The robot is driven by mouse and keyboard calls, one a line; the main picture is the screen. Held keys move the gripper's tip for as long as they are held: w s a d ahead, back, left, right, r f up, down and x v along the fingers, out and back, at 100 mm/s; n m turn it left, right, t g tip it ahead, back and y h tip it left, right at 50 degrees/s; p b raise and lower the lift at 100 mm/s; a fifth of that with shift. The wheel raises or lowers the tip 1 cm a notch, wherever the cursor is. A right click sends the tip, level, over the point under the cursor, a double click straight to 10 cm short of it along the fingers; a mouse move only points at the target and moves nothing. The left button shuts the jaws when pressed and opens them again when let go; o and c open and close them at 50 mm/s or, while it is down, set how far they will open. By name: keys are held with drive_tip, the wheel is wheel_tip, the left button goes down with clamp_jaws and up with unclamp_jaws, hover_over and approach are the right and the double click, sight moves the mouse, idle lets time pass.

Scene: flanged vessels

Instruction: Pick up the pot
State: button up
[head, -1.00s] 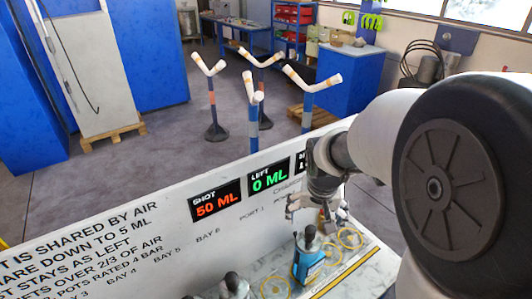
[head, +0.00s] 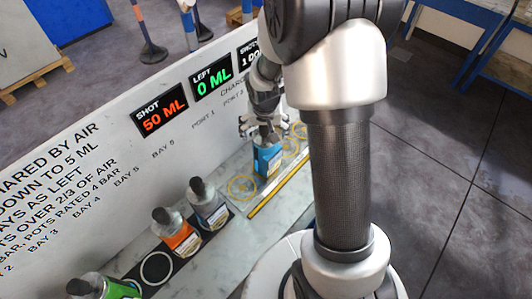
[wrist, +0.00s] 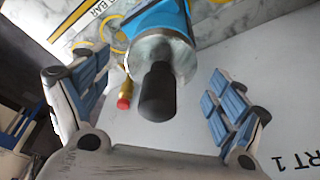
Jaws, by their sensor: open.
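A blue pot (head: 267,160) with a metal top and a dark knob stands on the bench near the PORT labels. In the wrist view its dark knob (wrist: 158,92), metal cap and blue body (wrist: 158,20) lie between my fingers. My gripper (wrist: 155,88) is open, with one blue-padded finger on each side of the knob and visible gaps to both. In the head view my gripper (head: 270,129) is just above the pot's top. The pot's lower part is out of the wrist view.
An orange pot (head: 178,236), a dark pot with a pale label (head: 208,210) and a green pot (head: 120,290) stand left along the bench. A white lettered panel (head: 75,165) runs behind them. A yellow ring (head: 241,187) marks a bare spot. A red-tipped brass fitting (wrist: 125,95) is near the left finger.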

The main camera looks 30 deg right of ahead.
drive_tip(key=x, duration=0.4)
drive_tip(key=shift+r, duration=0.1)
clamp_jaws()
idle(1.0)
